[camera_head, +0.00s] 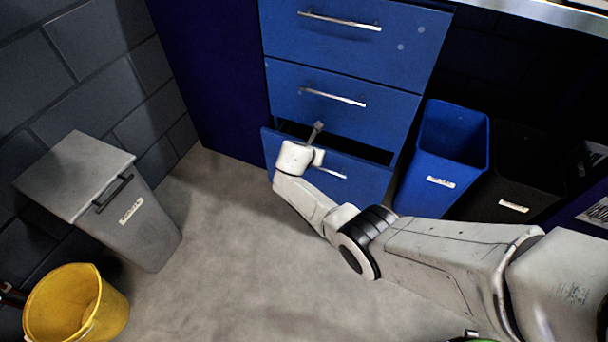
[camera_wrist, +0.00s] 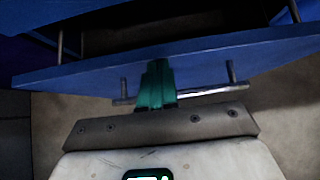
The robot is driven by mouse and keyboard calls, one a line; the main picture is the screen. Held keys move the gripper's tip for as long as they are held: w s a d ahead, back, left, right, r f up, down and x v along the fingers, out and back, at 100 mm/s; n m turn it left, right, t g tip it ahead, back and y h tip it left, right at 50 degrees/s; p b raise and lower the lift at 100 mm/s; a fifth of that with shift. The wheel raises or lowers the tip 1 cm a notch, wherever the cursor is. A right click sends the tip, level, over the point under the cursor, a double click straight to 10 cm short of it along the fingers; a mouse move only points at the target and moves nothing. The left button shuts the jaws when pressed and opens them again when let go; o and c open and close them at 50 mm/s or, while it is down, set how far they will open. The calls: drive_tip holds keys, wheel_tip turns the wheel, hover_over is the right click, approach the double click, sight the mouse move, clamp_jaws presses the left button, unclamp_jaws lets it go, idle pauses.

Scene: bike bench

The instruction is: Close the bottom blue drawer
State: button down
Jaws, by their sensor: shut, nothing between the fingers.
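The bottom blue drawer (camera_head: 350,178) is pulled out a little, with a dark gap along its top edge. In the wrist view its blue front panel (camera_wrist: 215,65) crosses the picture, with the dark inside of the drawer behind it. Its silver bar handle (camera_wrist: 205,91) runs along the outer face. My gripper (camera_head: 317,130) is at the drawer front, near its top edge. In the wrist view its green fingers (camera_wrist: 157,75) are shut and empty, overlapping the front panel and the handle. I cannot tell whether they touch the panel.
Two upper blue drawers (camera_head: 345,95) look shut. A blue bin (camera_head: 440,165) and a black bin (camera_head: 515,180) stand to the right. A grey lidded bin (camera_head: 135,225) and a yellow bucket (camera_head: 75,305) stand at left. Grey floor (camera_head: 225,240) is clear before the cabinet.

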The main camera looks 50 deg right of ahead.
sight(319, 146)
drive_tip(key=shift+w+d+b, duration=0.2)
drive_tip(key=shift+d, duration=0.45)
drive_tip(key=shift+w+d+b, duration=0.2)
drive_tip(key=shift+w+d, duration=0.05)
drive_tip(key=shift+d, duration=0.35)
drive_tip(key=shift+w+d+b, duration=0.2)
drive_tip(key=shift+d, duration=0.45)
